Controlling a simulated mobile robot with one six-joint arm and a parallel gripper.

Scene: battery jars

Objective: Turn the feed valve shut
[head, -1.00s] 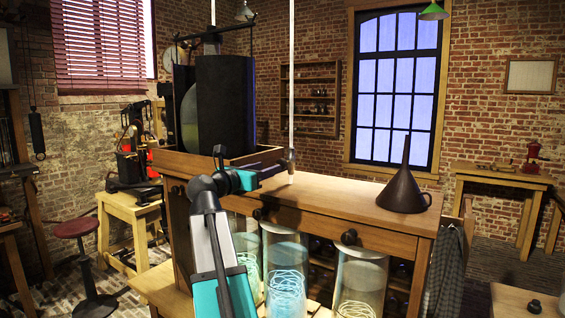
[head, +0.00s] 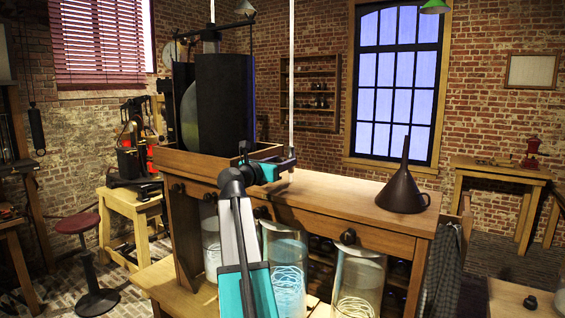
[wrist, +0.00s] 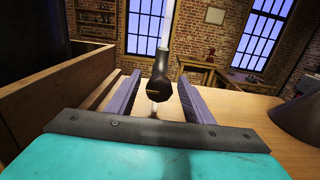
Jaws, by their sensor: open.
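The feed valve (wrist: 157,80) is a dark fitting on a pale vertical pipe (wrist: 167,25), seen in the wrist view between and just beyond my fingers. In the head view the pipe (head: 291,70) comes down to the wooden cabinet top, and the valve is mostly hidden by my gripper. My gripper (head: 289,161) is open at the pipe's lower end; in the wrist view (wrist: 158,76) its two fingers stand on either side of the valve with gaps. I cannot tell whether either finger touches it.
A wooden tray with dark panels (head: 226,105) stands close on the left of the gripper. A dark funnel (head: 403,190) stands on the cabinet top (head: 340,196) to the right. Glass jars (head: 288,275) stand below. The top between pipe and funnel is clear.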

